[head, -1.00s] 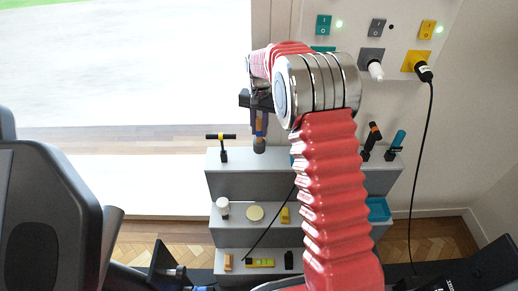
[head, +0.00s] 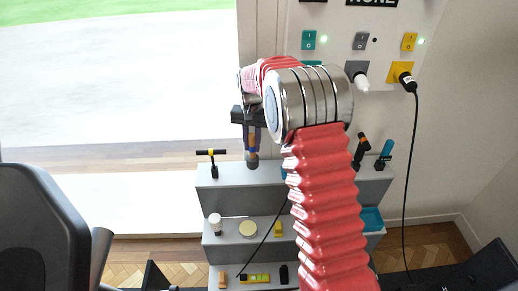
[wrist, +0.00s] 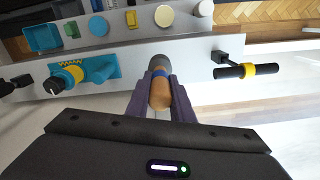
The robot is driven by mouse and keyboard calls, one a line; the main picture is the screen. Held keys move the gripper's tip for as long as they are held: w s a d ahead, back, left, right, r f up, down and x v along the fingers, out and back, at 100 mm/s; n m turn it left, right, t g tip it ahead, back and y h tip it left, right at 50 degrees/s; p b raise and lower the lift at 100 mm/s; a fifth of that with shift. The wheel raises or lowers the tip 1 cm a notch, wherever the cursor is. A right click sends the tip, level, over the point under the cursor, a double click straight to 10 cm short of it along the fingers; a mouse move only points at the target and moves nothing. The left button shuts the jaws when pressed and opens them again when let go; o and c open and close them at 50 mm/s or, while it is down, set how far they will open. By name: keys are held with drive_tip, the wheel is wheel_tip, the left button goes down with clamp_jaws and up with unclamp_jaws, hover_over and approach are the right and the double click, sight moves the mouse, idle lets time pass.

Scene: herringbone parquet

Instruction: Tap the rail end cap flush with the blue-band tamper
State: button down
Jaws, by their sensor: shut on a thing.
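My gripper (wrist: 161,84) is shut on the blue-band tamper (wrist: 160,97), with a finger on either side of its tan handle. The tamper has a blue band and a grey head that points away from my wrist. In the head view my gripper (head: 252,126) holds the tamper (head: 252,158) upright, head down, near the back of the top step. I cannot tell whether the head touches anything. A teal fixture (wrist: 98,69) with a yellow ring and a black knob shows at left in the wrist view. I cannot make out which part is the rail end cap.
A black T-handled tool with a yellow band (head: 211,153) stands left of the tamper on the grey stepped shelf (head: 228,180). Two handled tools (head: 361,148) stand at the right. Lower steps hold a white jar (head: 215,223) and a round disc (head: 248,229). A black cable (head: 416,150) hangs at right.

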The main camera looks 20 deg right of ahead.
drive_tip(key=s+d+r+n, duration=0.1)
drive_tip(key=s+d+n, duration=0.4)
drive_tip(key=s, duration=0.5)
drive_tip(key=shift+s+d+r, duration=0.15)
drive_tip(key=shift+d+r, duration=0.25)
drive_tip(key=shift+d, duration=0.25)
